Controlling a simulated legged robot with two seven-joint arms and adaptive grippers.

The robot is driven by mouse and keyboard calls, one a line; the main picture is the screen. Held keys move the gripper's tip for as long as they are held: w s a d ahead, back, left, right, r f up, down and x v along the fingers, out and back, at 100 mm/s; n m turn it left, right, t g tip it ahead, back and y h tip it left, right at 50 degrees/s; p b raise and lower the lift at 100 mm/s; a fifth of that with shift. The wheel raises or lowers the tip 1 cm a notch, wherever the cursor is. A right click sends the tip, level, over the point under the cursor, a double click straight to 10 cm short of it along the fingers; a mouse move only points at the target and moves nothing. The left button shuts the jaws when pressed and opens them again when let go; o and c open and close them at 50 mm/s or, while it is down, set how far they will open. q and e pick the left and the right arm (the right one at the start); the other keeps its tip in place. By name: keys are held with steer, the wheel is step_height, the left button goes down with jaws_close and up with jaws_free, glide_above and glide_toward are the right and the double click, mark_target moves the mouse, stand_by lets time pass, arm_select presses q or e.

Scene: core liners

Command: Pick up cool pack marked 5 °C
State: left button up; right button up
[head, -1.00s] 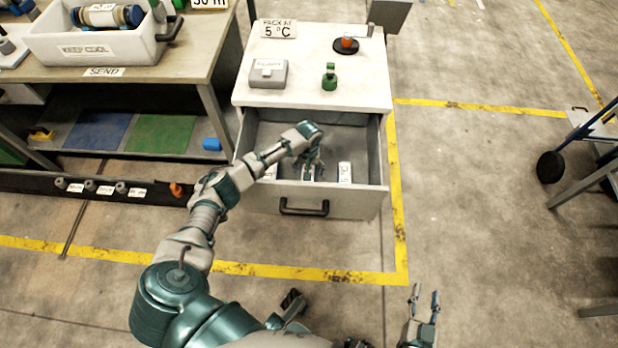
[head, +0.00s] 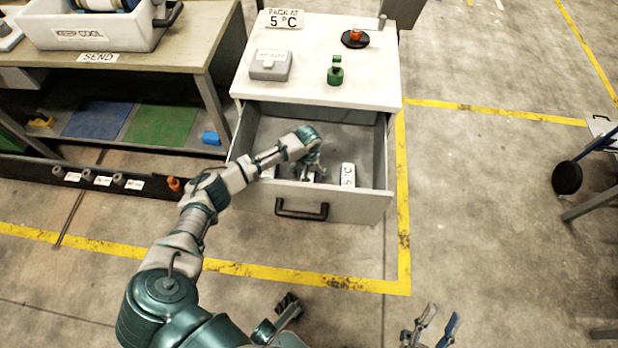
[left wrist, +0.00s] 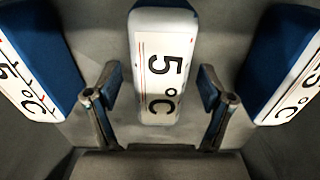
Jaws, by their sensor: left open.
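Three cool packs lie in the open drawer (head: 285,205) of the white cabinet. In the left wrist view, the middle pack (left wrist: 165,65), white with blue sides and marked 5 °C, sits between the open fingers of my left gripper (left wrist: 163,100). The fingers stand apart from it on either side. A left pack (left wrist: 35,60) and a right pack (left wrist: 290,70) lie beside it, also marked °C. In the head view, my left gripper (head: 308,172) reaches down into the drawer and partly hides the packs; the right pack (head: 348,175) shows clearly. My right gripper (head: 432,328) is open and empty over the floor.
The drawer front with its black handle (head: 302,209) and the drawer walls surround the packs. On the cabinet top (head: 310,60) are a grey box (head: 270,65), a green bottle (head: 335,71) and a sign (head: 284,19). A bench (head: 190,60) with a white bin stands at left.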

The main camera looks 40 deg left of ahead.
arm_select(q)
steer(key=c, duration=1.5)
jaws_close()
steer(key=shift+r, duration=0.1)
